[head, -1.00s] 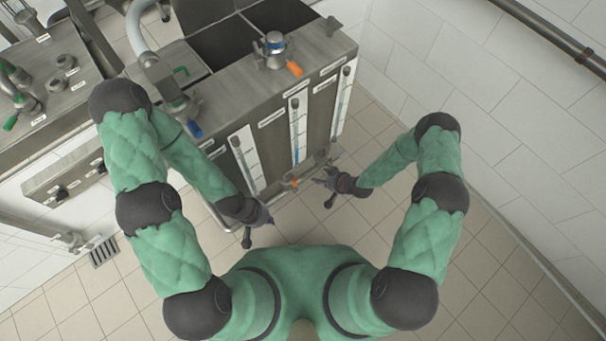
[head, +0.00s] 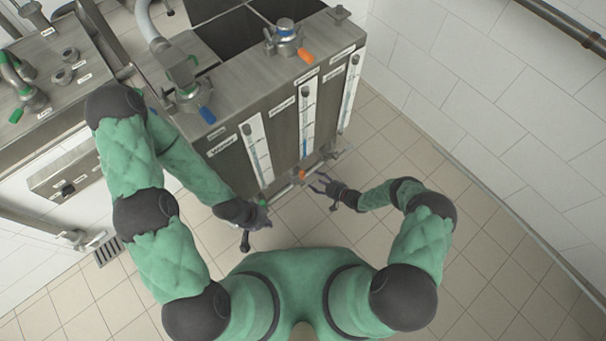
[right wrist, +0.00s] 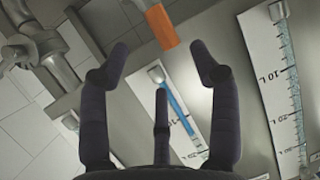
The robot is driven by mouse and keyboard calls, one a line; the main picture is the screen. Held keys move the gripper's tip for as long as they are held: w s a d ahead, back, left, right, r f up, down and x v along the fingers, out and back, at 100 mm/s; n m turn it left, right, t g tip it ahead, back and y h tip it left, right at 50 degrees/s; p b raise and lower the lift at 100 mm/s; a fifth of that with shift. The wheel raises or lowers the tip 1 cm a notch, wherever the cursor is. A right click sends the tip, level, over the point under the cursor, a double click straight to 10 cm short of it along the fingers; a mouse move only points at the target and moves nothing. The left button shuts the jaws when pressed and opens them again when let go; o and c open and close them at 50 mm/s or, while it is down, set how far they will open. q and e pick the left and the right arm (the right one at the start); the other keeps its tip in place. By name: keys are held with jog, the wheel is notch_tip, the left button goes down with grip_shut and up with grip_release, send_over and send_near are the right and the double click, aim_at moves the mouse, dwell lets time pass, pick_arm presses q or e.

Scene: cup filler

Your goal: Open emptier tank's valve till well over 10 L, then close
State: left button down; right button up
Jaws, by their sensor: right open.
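The steel tank unit (head: 228,158) has white level gauges on its front. The left gauge (head: 257,150) and the middle gauge (head: 306,110) each show a blue column; levels are too small to read here. An orange valve handle (head: 299,175) sits low below the middle gauge, and a green handle (head: 263,202) below the left one. My right gripper (head: 322,184) is open and empty, just right of the orange handle. In the right wrist view, an orange handle (right wrist: 161,27) lies beyond its spread fingers (right wrist: 165,65), apart from them. My left gripper (head: 262,216) is beside the green handle; its fingers are unclear.
Another gauge (head: 351,90) is at the tank's right. A gauge marked 10 L (right wrist: 272,70) shows in the right wrist view. The tiled floor (head: 400,150) at right is clear.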

aim_at(303, 173)
jog(key=b+x, duration=0.3)
jog(key=x, duration=0.5)
jog(key=shift+f, duration=0.2)
jog(key=shift+w+a+f, duration=0.1)
jog(key=shift+w+a, duration=0.25)
jog(key=shift+w, duration=0.1)
grip_shut()
